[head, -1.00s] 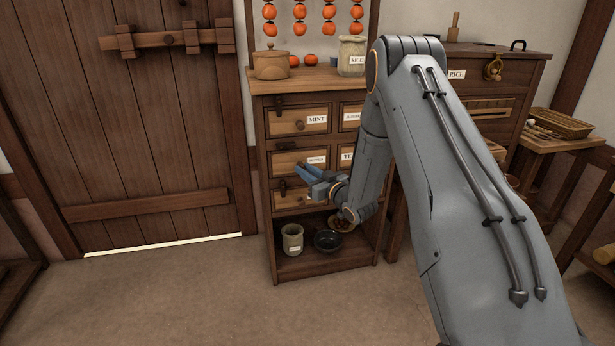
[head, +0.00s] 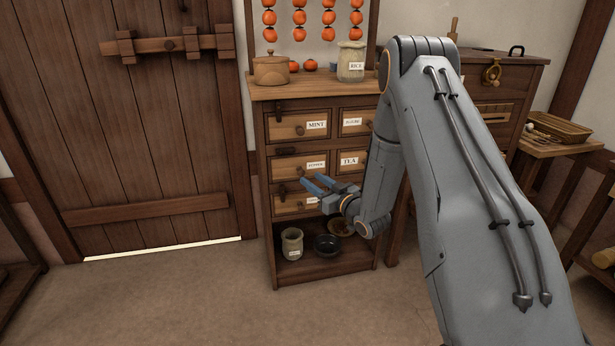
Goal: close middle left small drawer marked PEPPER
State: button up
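The cabinet (head: 262,205) stands beside the door and has small labelled drawers in two columns. The middle left drawer (head: 290,167), with a small blurred label that fits PEPPER, sits below the MINT drawer (head: 287,128) and left of the TEA drawer (head: 350,161). How far it stands out is hard to tell. My gripper (head: 311,181) is in front of the cabinet, just below the PEPPER label, with its two blue fingers apart and nothing between them. It partly covers the lower left drawer (head: 287,204). I cannot tell whether it touches a drawer front.
A lidded pot (head: 271,70) and a RICE jar (head: 351,62) stand on the cabinet top. A pale jar (head: 292,243) and a dark bowl (head: 327,244) are on its bottom shelf. The floor in front is clear. A wooden chest (head: 510,75) stands at right.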

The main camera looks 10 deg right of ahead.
jog(key=v, duration=0.2)
jog(key=shift+s+d, duration=0.1)
jog(key=shift+s, duration=0.25)
jog(key=s+a+r+g+h, duration=0.5)
jog(key=s+a+r+g, duration=0.2)
jog(key=s+a+r, duration=0.15)
jog(key=s+a+r+g, duration=0.2)
jog(key=s+g, duration=0.1)
jog(key=s, duration=0.9)
jog(key=s+a+r+m+g+h, duration=0.1)
jog(key=s+a+r+g, duration=0.15)
jog(key=s, duration=1.05)
jog(key=s+a+r+g, duration=0.15)
jog(key=s+g, duration=0.25)
jog(key=s, duration=0.8)
jog(key=d+r+m+p, duration=0.3)
jog(key=d+r+p, duration=0.7)
jog(key=p, duration=1)
jog(key=shift+r+m+h, duration=0.3)
jog(key=shift+r+h, duration=0.1)
jog(key=shift+r, duration=0.3)
